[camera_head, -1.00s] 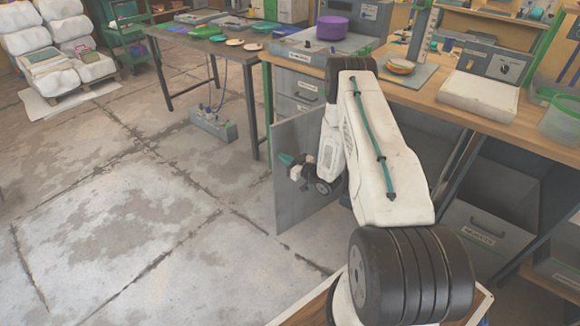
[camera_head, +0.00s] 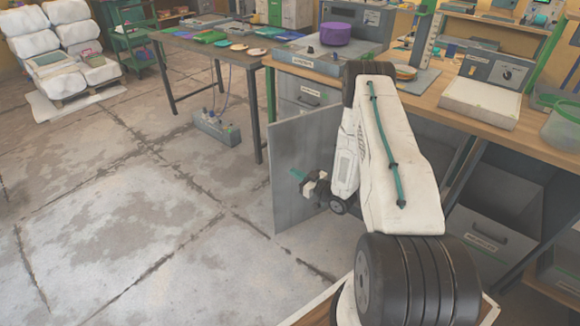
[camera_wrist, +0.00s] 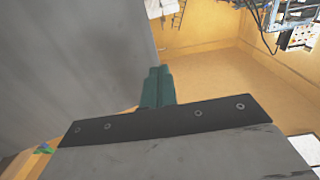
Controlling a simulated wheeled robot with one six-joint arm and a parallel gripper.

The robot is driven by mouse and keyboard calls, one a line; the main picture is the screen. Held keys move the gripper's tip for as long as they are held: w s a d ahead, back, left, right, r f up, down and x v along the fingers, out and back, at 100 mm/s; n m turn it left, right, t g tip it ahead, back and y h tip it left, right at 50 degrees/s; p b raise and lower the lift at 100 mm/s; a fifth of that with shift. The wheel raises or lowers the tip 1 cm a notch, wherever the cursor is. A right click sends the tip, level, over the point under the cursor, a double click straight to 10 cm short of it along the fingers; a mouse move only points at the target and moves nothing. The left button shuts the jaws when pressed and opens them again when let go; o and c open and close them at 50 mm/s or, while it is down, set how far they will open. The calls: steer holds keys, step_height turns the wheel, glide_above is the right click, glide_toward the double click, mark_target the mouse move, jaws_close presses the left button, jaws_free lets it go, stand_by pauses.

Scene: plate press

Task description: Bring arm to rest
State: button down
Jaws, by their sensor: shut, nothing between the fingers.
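My arm folds down beside the workbench, and my gripper (camera_head: 298,175) hangs low in front of an open grey door panel (camera_head: 290,215). In the wrist view my gripper (camera_wrist: 157,86) shows its two green fingers pressed together with nothing between them. The grey panel (camera_wrist: 70,60) fills the left of that view, close beside the fingers. I cannot tell whether the fingers touch it.
The workbench (camera_head: 425,92) carries a purple pot (camera_head: 336,33), a white slab (camera_head: 480,102) and a green-tinted bin (camera_head: 562,125). A side table (camera_head: 195,46) holds coloured plates. A grey box (camera_head: 216,128) lies on the floor.

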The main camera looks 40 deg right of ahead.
steer(key=s+d+f+m+g+h, duration=0.1)
steer(key=s+d+f+g+h, duration=0.15)
steer(key=s+f+g, duration=0.65)
step_height(320, 180, up, 3)
steer(key=s+m+g+h, duration=0.1)
steer(key=s+g+h, duration=0.1)
steer(key=s, duration=0.1)
steer(key=s+a+r+m+g, duration=0.1)
steer(key=s+a+r+g, duration=0.2)
steer(key=r, duration=0.6)
steer(key=s+a+r+m+g+h, duration=0.15)
steer(key=s+r, duration=0.25)
steer(key=r, duration=0.5)
steer(key=s+a+r+g, duration=0.3)
steer(key=r, duration=0.7)
steer(key=s+a+r+n+t, duration=0.1)
steer(key=s+a+r, duration=0.6)
steer(key=r, duration=0.3)
steer(key=s+a+r+t+y, duration=0.1)
steer(key=s+a+r, duration=0.7)
steer(key=a+r, duration=0.2)
steer(key=shift+a+r+n+y, duration=0.25)
steer(key=shift+r+n+y, duration=0.05)
steer(key=shift+r+n, duration=0.1)
